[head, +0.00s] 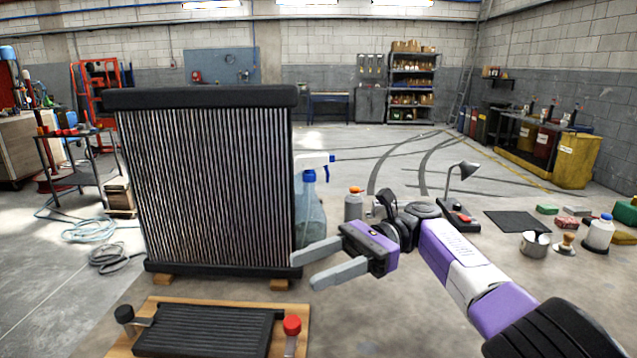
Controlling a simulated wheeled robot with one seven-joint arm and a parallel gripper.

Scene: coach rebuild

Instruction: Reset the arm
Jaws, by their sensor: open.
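My arm reaches in from the lower right of the head view, purple, white and black. My gripper (305,267) is at its end, with two grey fingers pointing left. The fingers are apart with nothing between them, so it is open and empty. In the picture the fingertips lie at the lower right corner of a large black-framed radiator (206,185). I cannot tell whether they touch it. The radiator stands upright on small wooden blocks.
A wooden board (118,345) with a black ribbed part (208,330) lies in front. A spray bottle (312,200) stands partly behind the radiator. A grey bottle (353,205), lamp (462,170), black mat (517,222), metal pot (535,245) and white bottle (599,234) are at right.

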